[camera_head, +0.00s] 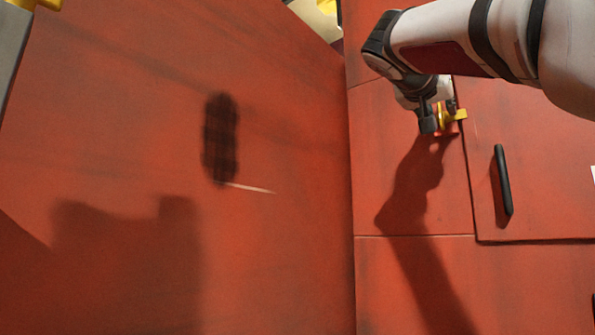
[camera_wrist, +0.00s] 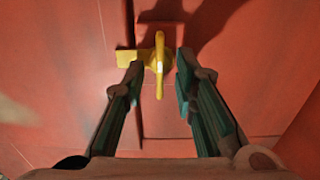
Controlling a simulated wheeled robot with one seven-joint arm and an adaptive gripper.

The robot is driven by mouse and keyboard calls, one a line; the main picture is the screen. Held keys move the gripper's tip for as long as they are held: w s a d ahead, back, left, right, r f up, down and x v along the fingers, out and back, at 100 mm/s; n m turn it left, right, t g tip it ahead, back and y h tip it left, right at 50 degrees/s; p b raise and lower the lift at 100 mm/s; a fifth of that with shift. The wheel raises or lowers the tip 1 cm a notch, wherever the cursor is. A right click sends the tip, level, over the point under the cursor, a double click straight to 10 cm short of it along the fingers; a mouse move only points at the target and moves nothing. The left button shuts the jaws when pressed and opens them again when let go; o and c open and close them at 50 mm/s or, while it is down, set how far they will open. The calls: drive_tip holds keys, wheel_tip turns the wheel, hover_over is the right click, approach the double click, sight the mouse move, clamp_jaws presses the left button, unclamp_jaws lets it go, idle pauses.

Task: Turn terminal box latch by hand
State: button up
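The yellow latch (camera_head: 458,116) sits on the red panel at the left edge of a door, in the head view. In the wrist view its upright yellow handle (camera_wrist: 159,62) stands out between the fingers, with a yellow tab reaching left. My gripper (camera_wrist: 161,72) is open, with one finger on each side of the handle and a visible gap on both sides. In the head view my gripper (camera_head: 432,118) is at the latch, partly covering its left side.
The red door (camera_head: 540,150) has a black bar handle (camera_head: 503,180) right of the latch. A large red panel (camera_head: 280,230) fills the left and meets the latch wall at a corner. A yellow-topped grey part (camera_head: 12,40) shows at top left. My arm's shadow falls below the latch.

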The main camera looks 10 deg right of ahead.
clamp_jaws()
drive_tip(key=shift+n, duration=0.4)
drive_tip(key=n+p, duration=0.1)
drive_tip(key=n, duration=0.3)
drive_tip(key=n+p, duration=0.2)
drive_tip(key=n, duration=0.3)
drive_tip(key=shift+w+a+f, duration=0.1)
drive_tip(key=shift+a, duration=0.1)
drive_tip(key=n+p, duration=0.1)
drive_tip(key=n, duration=0.2)
drive_tip(key=shift+n+p, duration=0.3)
drive_tip(key=shift+n, duration=0.1)
drive_tip(key=n+p, duration=0.2)
drive_tip(key=n, duration=0.2)
drive_tip(key=shift+n, duration=0.3)
